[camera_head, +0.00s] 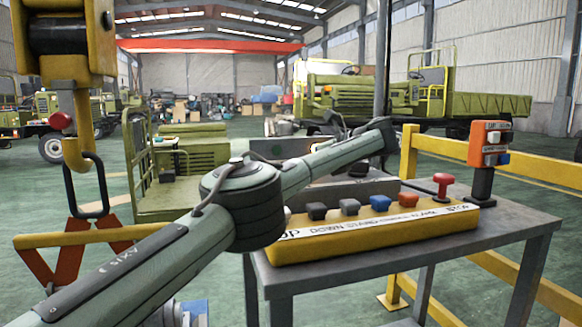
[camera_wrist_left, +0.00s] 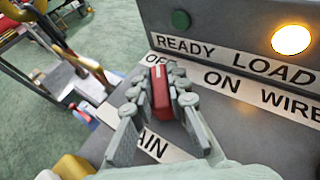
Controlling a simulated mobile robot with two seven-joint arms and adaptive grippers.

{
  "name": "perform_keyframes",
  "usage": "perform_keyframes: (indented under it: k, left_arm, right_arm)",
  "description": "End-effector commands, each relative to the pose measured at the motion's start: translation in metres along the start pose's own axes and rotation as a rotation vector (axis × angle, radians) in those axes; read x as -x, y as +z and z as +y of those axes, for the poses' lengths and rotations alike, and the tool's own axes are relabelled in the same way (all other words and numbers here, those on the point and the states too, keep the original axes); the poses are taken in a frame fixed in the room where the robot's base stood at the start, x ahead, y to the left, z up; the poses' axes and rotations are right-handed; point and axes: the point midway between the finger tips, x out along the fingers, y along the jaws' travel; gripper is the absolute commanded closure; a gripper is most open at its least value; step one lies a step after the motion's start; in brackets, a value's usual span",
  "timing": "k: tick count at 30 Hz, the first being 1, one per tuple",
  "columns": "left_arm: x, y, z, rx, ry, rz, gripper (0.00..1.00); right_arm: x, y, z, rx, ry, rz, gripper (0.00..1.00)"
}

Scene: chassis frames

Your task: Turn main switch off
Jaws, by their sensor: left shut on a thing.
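The main switch is a red handle (camera_wrist_left: 161,90) on a grey panel in the left wrist view. Its far end lies close to lettering that reads "OF", the rest covered; "ON" is to the right of it. My left gripper (camera_wrist_left: 170,85) is shut on the red handle, with grey fingers on both sides. A label ending in "AIN" (camera_wrist_left: 155,147) is partly hidden between the fingers. In the head view my left arm reaches across the table and hides the switch and the fingers. My right gripper is in neither view.
On the panel, a green lamp (camera_wrist_left: 180,19) looks unlit and a yellow-white lamp (camera_wrist_left: 291,40) glows. In the head view a yellow button box (camera_head: 375,236) and an orange control box (camera_head: 490,143) are on the grey table (camera_head: 500,250). A yellow hook (camera_head: 77,152) hangs at left.

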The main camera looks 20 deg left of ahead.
Motion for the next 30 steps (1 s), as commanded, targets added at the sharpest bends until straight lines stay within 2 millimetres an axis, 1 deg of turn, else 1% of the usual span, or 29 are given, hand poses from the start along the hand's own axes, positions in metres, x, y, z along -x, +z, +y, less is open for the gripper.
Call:
perform_keyframes:
  k: [3, 4, 8, 9, 16, 19, 23, 27, 30]
  left_arm:
    - [-0.001, -0.001, 0.0, -0.002, 0.002, 0.002, 1.0]
    - [-0.001, -0.001, 0.0, -0.002, 0.002, 0.002, 0.82]
    - [0.0, -0.001, 0.0, -0.001, 0.001, 0.002, 0.66]
    - [0.0, -0.001, 0.0, -0.001, 0.001, 0.002, 0.64]
    - [0.0, 0.0, 0.0, -0.001, 0.0, 0.001, 0.64]
    - [0.005, 0.0, 0.0, -0.001, -0.001, 0.0, 0.64]
    - [0.023, 0.0, -0.001, 0.0, -0.003, -0.001, 0.64]
    - [0.048, 0.0, 0.0, 0.0, -0.002, 0.0, 0.64]
    - [0.062, 0.0, 0.0, 0.0, 0.0, -0.001, 0.64]
  right_arm:
    - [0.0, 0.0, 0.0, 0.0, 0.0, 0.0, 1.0]
    - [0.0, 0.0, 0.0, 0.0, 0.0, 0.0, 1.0]
    - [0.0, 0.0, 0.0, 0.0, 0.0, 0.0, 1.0]
    - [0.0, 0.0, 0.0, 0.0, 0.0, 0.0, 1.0]
    - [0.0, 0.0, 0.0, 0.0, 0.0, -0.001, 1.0]
    - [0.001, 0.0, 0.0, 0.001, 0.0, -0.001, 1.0]
    - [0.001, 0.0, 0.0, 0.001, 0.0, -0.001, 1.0]
    - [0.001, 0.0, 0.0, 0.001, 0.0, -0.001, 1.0]
    - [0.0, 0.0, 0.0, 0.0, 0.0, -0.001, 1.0]
